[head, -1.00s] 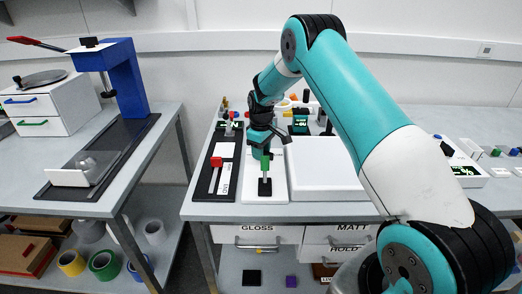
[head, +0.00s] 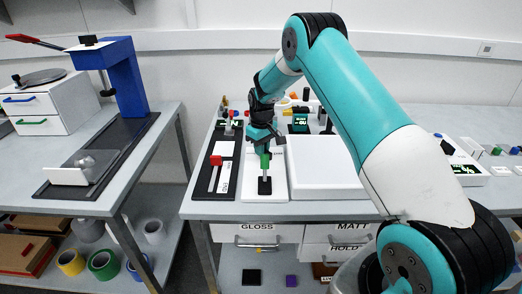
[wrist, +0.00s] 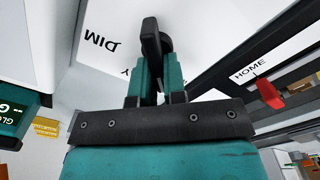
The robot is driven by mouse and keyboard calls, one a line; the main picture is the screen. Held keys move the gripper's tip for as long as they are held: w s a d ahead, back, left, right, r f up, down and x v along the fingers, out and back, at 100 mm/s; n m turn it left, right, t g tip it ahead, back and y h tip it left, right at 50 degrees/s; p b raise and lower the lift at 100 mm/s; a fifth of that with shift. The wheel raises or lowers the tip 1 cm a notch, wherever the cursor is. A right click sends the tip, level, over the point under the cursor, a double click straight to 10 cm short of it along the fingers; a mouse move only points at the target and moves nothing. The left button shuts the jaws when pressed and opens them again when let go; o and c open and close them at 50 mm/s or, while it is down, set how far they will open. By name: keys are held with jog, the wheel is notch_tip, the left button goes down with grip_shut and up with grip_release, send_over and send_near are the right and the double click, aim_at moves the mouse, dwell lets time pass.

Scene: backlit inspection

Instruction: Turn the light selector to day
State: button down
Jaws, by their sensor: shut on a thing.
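The light selector is on a white panel and shows as a black knob (wrist: 152,38) with a raised bar in the wrist view. The word DIM stands upside down on the panel, left of the knob. Another word, ending in Y, is mostly hidden behind my fingers. My gripper (wrist: 151,72) is shut on the knob, its teal fingers close on both sides. In the head view my gripper (head: 262,138) points down over the narrow white panel (head: 279,180) and hides the knob.
A green-handled lever (head: 265,162) stands close in front of my gripper. A red slider handle (head: 216,160) is on the black panel to the left; it also shows beside HOME in the wrist view (wrist: 270,95). A white box (head: 325,165) is to the right, with small displays behind.

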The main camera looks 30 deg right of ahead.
jog(key=m, duration=0.4)
jog(key=shift+d+m+b, duration=0.3)
jog(key=shift+d+m, duration=0.2)
jog(key=shift+m, duration=1.8)
jog(key=shift+r, duration=0.1)
jog(key=c, duration=1.2)
grip_release()
notch_tip(320, 180, up, 17)
jog(key=shift+r+b, duration=0.2)
jog(key=shift+b, duration=0.95)
